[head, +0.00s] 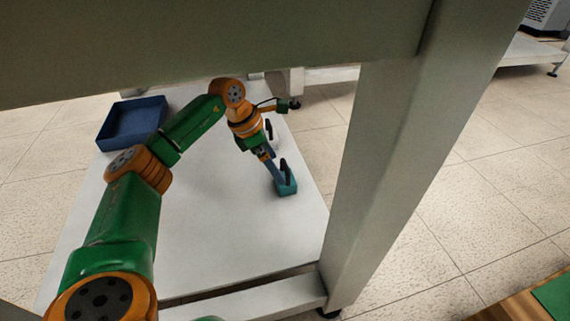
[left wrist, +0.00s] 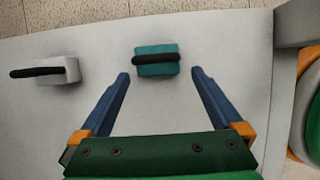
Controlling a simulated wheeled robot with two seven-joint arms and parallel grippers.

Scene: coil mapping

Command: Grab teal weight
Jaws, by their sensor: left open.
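The teal weight (head: 290,188) is a small teal block with a black handle on top, standing on a low white shelf (head: 230,235). It also shows in the left wrist view (left wrist: 157,68), just beyond the fingertips, roughly centred between their lines. My left gripper (left wrist: 160,74) is open and empty, with its two blue fingers spread wider than the weight. In the head view the left gripper (head: 272,168) reaches down close to the weight, and its fingers partly overlap it. I cannot tell whether they touch. My right gripper is not in view.
A white weight with a black handle (left wrist: 68,70) stands left of the teal one in the left wrist view. A blue open box (head: 133,123) sits at the shelf's far left. A thick grey leg (head: 375,170) and an overhead beam (head: 210,45) frame the shelf.

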